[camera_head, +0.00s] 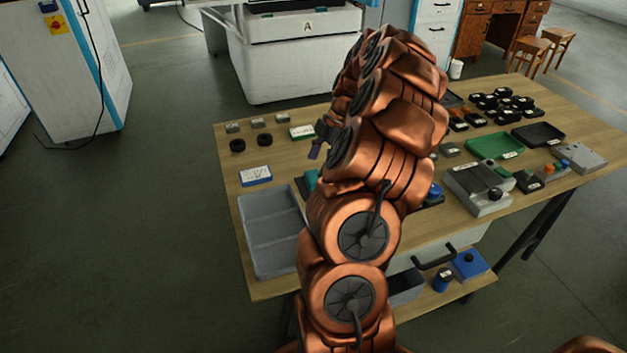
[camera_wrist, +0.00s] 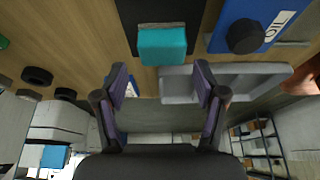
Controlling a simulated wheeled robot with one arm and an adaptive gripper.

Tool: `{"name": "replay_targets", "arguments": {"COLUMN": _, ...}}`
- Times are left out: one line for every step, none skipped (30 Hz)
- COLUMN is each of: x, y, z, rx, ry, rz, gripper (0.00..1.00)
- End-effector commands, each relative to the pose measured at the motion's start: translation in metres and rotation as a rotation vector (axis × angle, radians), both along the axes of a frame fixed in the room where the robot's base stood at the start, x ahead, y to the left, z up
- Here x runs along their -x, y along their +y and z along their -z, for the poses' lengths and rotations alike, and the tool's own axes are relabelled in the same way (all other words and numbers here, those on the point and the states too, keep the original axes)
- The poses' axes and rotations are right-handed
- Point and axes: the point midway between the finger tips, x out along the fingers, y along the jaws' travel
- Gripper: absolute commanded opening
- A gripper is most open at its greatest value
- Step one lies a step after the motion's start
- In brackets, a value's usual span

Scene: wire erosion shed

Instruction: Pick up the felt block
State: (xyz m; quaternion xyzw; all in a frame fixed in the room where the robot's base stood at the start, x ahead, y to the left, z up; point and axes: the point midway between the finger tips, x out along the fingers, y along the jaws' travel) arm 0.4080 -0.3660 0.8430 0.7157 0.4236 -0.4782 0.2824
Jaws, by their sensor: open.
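A teal block (camera_wrist: 163,46), which looks like the felt block, lies on the wooden table against a dark grey piece in the wrist view. A teal patch (camera_head: 311,179) shows in the head view, mostly hidden behind my arm. My gripper (camera_wrist: 161,70) is open and empty in the wrist view, with its two fingers spread below the teal block in the picture and apart from it. In the head view my gripper (camera_head: 318,142) shows only partly beside my arm, over the table.
A grey divided tray (camera_head: 272,272) lies at the table's near left. A blue-and-white box (camera_head: 256,176) and two black rings (camera_head: 264,140) are behind it. A blue oil container (camera_wrist: 270,14) is close to the teal block. The table's right side is crowded with trays and tools.

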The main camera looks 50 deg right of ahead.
Motion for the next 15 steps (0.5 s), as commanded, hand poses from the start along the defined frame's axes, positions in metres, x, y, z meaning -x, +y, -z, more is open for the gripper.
{"name": "replay_targets", "arguments": {"x": 0.000, "y": 0.000, "z": 0.001, "rx": 0.000, "ry": 0.000, "rz": 0.000, "gripper": 0.71}}
{"name": "replay_targets", "arguments": {"x": 0.000, "y": 0.001, "z": 0.002, "rx": 0.001, "ry": 0.000, "rz": 0.000, "gripper": 0.71}}
{"name": "replay_targets", "arguments": {"x": 0.000, "y": 0.001, "z": 0.005, "rx": 0.001, "ry": 0.000, "rz": 0.001, "gripper": 0.71}}
{"name": "replay_targets", "arguments": {"x": 0.000, "y": 0.002, "z": 0.007, "rx": 0.001, "ry": 0.000, "rz": 0.001, "gripper": 0.71}}
{"name": "replay_targets", "arguments": {"x": 0.000, "y": 0.003, "z": 0.009, "rx": 0.001, "ry": 0.001, "rz": 0.001, "gripper": 0.71}}
{"name": "replay_targets", "arguments": {"x": 0.000, "y": 0.005, "z": 0.013, "rx": -0.001, "ry": 0.002, "rz": 0.000, "gripper": 0.71}}
{"name": "replay_targets", "arguments": {"x": 0.000, "y": 0.007, "z": 0.017, "rx": -0.003, "ry": 0.003, "rz": -0.001, "gripper": 0.71}}
{"name": "replay_targets", "arguments": {"x": 0.000, "y": 0.008, "z": 0.020, "rx": -0.003, "ry": 0.004, "rz": -0.001, "gripper": 0.71}}
{"name": "replay_targets", "arguments": {"x": 0.000, "y": 0.009, "z": 0.024, "rx": -0.003, "ry": 0.003, "rz": -0.001, "gripper": 0.71}}
{"name": "replay_targets", "arguments": {"x": -0.001, "y": 0.010, "z": 0.028, "rx": -0.001, "ry": 0.002, "rz": 0.001, "gripper": 0.71}}
{"name": "replay_targets", "arguments": {"x": -0.002, "y": 0.012, "z": 0.032, "rx": -0.002, "ry": 0.001, "rz": 0.000, "gripper": 0.71}}
{"name": "replay_targets", "arguments": {"x": -0.003, "y": 0.014, "z": 0.037, "rx": -0.002, "ry": 0.002, "rz": 0.001, "gripper": 0.71}}
{"name": "replay_targets", "arguments": {"x": -0.003, "y": 0.015, "z": 0.040, "rx": -0.002, "ry": 0.002, "rz": 0.001, "gripper": 0.71}}
{"name": "replay_targets", "arguments": {"x": -0.004, "y": 0.015, "z": 0.042, "rx": -0.002, "ry": 0.001, "rz": 0.001, "gripper": 0.71}}
{"name": "replay_targets", "arguments": {"x": -0.005, "y": 0.016, "z": 0.045, "rx": 0.000, "ry": 0.000, "rz": 0.002, "gripper": 0.71}}
